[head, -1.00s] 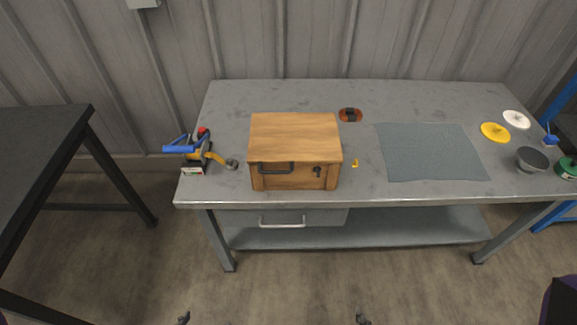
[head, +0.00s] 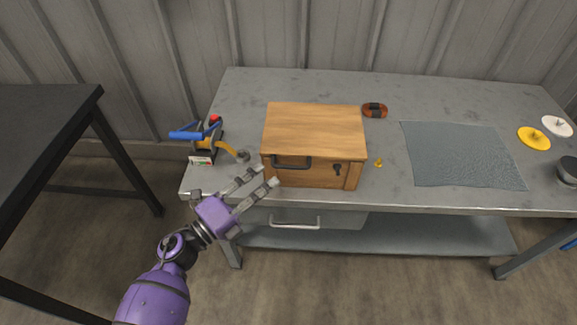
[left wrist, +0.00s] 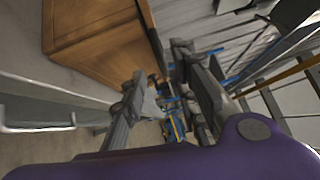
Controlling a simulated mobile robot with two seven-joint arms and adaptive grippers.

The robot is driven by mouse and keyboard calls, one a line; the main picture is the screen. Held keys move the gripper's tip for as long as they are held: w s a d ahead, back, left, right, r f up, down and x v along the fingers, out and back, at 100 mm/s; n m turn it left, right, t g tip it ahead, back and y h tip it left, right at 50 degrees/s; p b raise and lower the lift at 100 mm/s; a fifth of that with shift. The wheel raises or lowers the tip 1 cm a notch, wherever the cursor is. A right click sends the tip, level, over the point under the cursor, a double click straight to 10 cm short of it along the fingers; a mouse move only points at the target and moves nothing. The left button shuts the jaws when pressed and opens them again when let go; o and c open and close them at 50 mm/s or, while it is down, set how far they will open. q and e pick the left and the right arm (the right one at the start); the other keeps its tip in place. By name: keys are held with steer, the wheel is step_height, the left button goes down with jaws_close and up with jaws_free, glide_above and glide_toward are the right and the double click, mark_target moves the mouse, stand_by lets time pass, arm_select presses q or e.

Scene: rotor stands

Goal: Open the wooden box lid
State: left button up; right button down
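The wooden box (head: 314,130) stands on the grey workbench with its lid shut. A dark handle (head: 291,162) and a dark keyhole plate (head: 337,169) are on its front. My left gripper (head: 266,177) is open and empty, with its fingertips at the box's front left corner, just left of the handle. I cannot tell whether they touch the box. In the left wrist view the box (left wrist: 95,40) is at the upper left, beside the open fingers (left wrist: 165,85). My right gripper is not in view.
A blue-handled tool (head: 205,140) stands left of the box. A small yellow piece (head: 379,162) and an orange-brown item (head: 374,110) lie to its right. A grey mat (head: 462,155), yellow disc (head: 534,138) and white disc (head: 557,126) are farther right. A drawer handle (head: 295,223) protrudes below the benchtop.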

mark_target(288, 167)
arm_select(q)
steer(key=shift+m, duration=0.4)
steer(key=x, duration=0.5)
steer(key=p+x, duration=0.1)
steer(key=x, duration=0.2)
steer(key=shift+s+d+r, duration=0.1)
steer(key=shift+s+d, duration=0.2)
steer(key=shift+s, duration=0.1)
jaws_close()
